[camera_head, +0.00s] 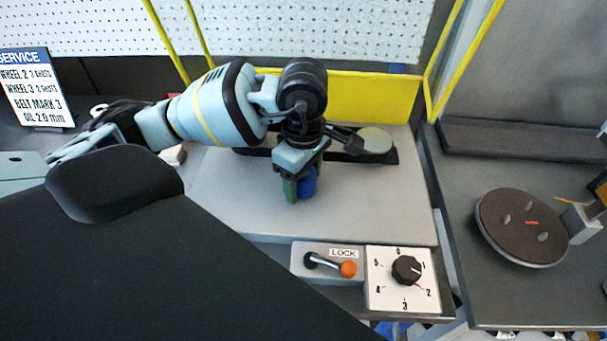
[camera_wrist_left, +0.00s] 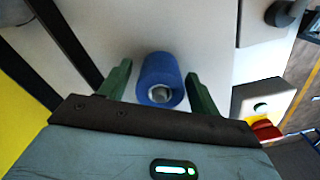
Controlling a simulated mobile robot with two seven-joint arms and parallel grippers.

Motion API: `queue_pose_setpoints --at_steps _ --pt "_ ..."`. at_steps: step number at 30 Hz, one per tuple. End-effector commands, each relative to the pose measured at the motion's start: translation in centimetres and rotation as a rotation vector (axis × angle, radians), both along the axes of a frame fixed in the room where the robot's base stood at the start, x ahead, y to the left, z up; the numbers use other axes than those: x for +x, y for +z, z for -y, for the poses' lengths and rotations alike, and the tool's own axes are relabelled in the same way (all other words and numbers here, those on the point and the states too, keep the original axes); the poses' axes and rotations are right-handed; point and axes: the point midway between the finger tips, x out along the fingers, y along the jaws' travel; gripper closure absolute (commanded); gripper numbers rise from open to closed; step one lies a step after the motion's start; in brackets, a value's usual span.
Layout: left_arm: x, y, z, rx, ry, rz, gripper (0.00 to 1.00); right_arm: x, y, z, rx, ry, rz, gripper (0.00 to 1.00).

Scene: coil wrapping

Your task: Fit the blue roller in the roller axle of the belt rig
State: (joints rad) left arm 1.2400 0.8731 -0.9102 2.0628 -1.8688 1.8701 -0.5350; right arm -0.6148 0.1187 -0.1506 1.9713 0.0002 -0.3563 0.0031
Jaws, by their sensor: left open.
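My left gripper (camera_head: 300,192) points down over the pale plate of the belt rig (camera_head: 375,205). In the left wrist view its two green fingers are open, one on each side of the blue roller (camera_wrist_left: 160,75). Gaps show between the roller and both fingers. The roller's end with a pale metal bore faces the wrist camera. In the head view the roller (camera_head: 309,182) shows partly behind a green finger. The roller axle cannot be made out. A dark belt part with a pale disc (camera_head: 376,140) lies behind the gripper. My right gripper is not in view.
A yellow guard (camera_head: 375,98) stands behind the rig plate. In front are a LOCK lever with an orange knob (camera_head: 348,269) and a numbered dial (camera_head: 406,270). A dark round turntable (camera_head: 522,227) is at the right. The plate's right front is clear.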

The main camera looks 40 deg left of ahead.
Motion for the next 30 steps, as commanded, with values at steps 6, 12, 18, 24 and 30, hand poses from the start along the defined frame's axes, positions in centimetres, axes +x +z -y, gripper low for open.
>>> queue_pose_setpoints --at_steps 6,12,18,24,30 --pt "0.1 3.6 0.1 -0.001 -0.001 0.006 0.37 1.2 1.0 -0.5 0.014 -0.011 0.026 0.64" --pt "0.1 6.6 0.0 -0.001 0.0 0.004 0.37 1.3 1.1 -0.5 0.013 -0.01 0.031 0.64" --pt "0.0 7.8 0.0 -0.001 0.0 0.002 0.37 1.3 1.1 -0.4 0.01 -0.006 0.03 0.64" --pt "0.0 7.9 0.0 0.0 0.0 0.001 0.37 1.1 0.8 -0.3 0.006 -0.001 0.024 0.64" --pt "0.0 7.8 0.0 0.0 0.0 0.001 0.37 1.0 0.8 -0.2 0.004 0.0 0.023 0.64"
